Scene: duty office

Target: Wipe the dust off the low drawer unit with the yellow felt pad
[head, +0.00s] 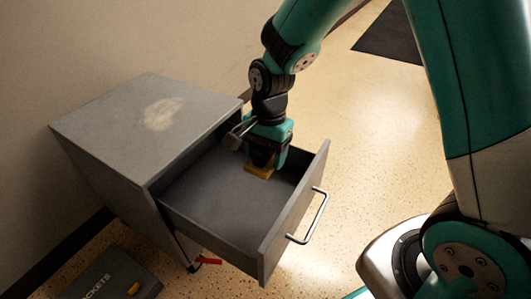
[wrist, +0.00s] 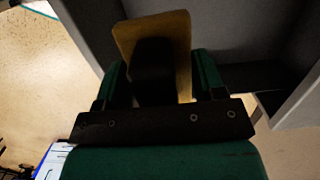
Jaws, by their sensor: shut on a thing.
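The low grey drawer unit (head: 95,125) stands against the wall in the head view, its upper drawer (head: 215,205) pulled out. A pale dust patch (head: 162,113) lies on its top. My gripper (head: 265,157) reaches down into the open drawer and is shut on the yellow felt pad (head: 259,171) by its dark grip. In the wrist view the pad (wrist: 181,35) shows beyond the dark block between the fingers. I cannot tell whether the pad touches the drawer floor.
The drawer's front with its metal handle (head: 309,217) juts out toward the right. A dark box (head: 108,277) with partly visible lettering sits on the floor at lower left. Speckled floor (head: 345,130) is open to the right, with a dark mat (head: 392,35) farther back.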

